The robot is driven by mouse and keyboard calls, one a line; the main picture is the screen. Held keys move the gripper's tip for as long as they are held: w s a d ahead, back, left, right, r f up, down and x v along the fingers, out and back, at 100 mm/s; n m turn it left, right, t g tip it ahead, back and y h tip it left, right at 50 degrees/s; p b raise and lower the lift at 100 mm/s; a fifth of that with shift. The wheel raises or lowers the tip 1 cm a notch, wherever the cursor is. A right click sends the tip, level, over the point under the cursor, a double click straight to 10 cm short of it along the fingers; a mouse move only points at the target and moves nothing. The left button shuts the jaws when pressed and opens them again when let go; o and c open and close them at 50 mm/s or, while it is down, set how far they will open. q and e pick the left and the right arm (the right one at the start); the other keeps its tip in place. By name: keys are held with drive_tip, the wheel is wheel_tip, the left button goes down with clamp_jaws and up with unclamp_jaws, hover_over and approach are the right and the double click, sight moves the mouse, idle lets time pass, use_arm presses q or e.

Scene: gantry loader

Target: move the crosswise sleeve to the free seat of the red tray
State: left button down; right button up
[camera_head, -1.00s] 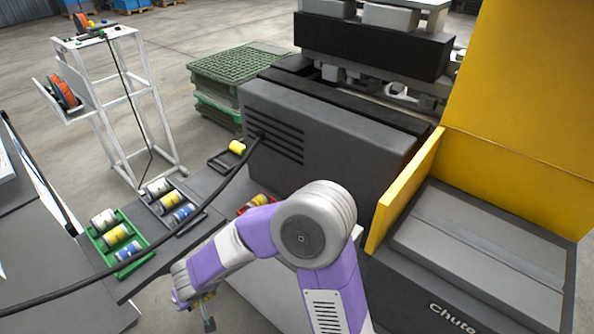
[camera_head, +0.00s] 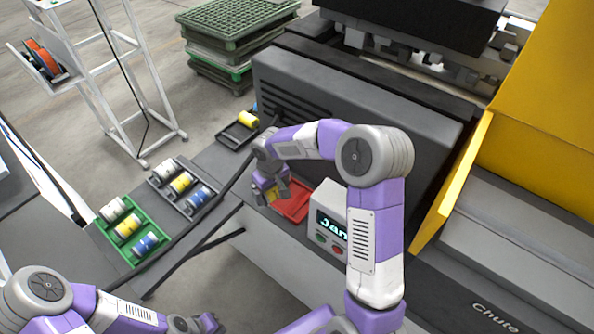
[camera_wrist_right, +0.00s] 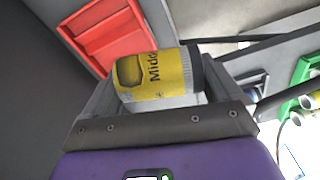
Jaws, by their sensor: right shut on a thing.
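My right gripper (camera_head: 270,190) is at the red tray (camera_head: 296,207), beside the grey machine. It is shut on a yellow sleeve (camera_head: 272,195), mostly hidden by the fingers in the head view. In the right wrist view the yellow sleeve (camera_wrist_right: 153,75) lies across between the fingers, with a dark end and a label starting "Midd". The red tray (camera_wrist_right: 100,35) shows behind it at upper left, with the visible part bare. I cannot tell whether the sleeve touches the tray. My left gripper (camera_head: 205,323) is at the bottom left; its jaws are too small to read.
A green tray (camera_head: 157,222) and a grey tray (camera_head: 158,183) each hold white, yellow and blue sleeves. A black cable crosses the bench. A control box (camera_head: 330,215) stands right of the red tray.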

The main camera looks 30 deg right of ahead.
drive_tip(key=d+r+n+g+p, duration=0.1)
drive_tip(key=d+n+g+p, duration=0.15)
drive_tip(key=d, duration=0.65)
drive_tip(key=shift+h, duration=0.4)
wheel_tip(320, 180, down, 8)
drive_tip(key=b, duration=0.6)
drive_tip(key=shift+a+f+b, duration=0.15)
drive_tip(key=shift+f+b, duration=0.05)
drive_tip(key=shift+b, duration=0.2)
drive_tip(key=shift+f+b, duration=0.5)
drive_tip(key=shift+f, duration=0.35)
drive_tip(key=o, duration=1)
